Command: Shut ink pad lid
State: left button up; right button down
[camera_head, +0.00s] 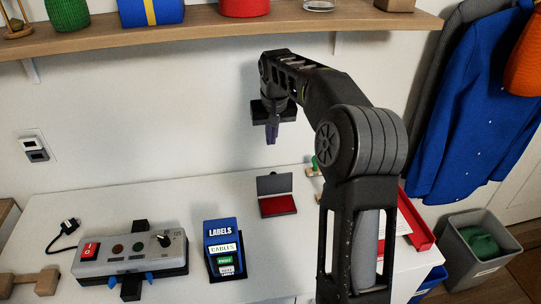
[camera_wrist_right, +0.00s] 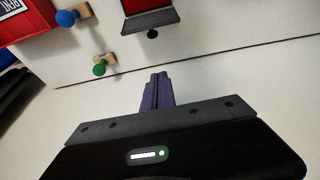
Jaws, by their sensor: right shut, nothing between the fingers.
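The ink pad (camera_head: 278,205) lies on the white table, its red pad showing. Its grey lid (camera_head: 274,184) stands open, roughly upright at the back edge. In the right wrist view the open lid (camera_wrist_right: 150,21) shows at the top, with a strip of red pad (camera_wrist_right: 139,5) beyond it. My right gripper (camera_head: 271,134) is shut and empty, above and behind the ink pad near the wall. Its closed fingers (camera_wrist_right: 158,80) point toward the lid and are apart from it. My left gripper is not in view.
Wooden stamps with a green knob (camera_wrist_right: 99,69) and a blue knob (camera_wrist_right: 67,17) stand beside the ink pad. A blue labels box (camera_head: 222,232) and a grey switch box (camera_head: 130,258) stand to the left. A wooden shelf (camera_head: 215,33) hangs above. A red tray (camera_head: 418,230) is right.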

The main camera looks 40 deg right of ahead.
aim_at(274, 182)
jog(key=x, duration=0.4)
jog(key=p+x, duration=0.1)
jog(key=x, duration=0.4)
jog(key=shift+s+a+f, duration=0.1)
jog(key=shift+s+f, duration=0.05)
jog(key=shift+f, duration=0.25)
jog(key=s+a, duration=0.1)
jog(key=s+p, duration=0.1)
jog(key=s, duration=0.1)
jog(key=shift+a, duration=0.35)
jog(key=shift+r, duration=0.1)
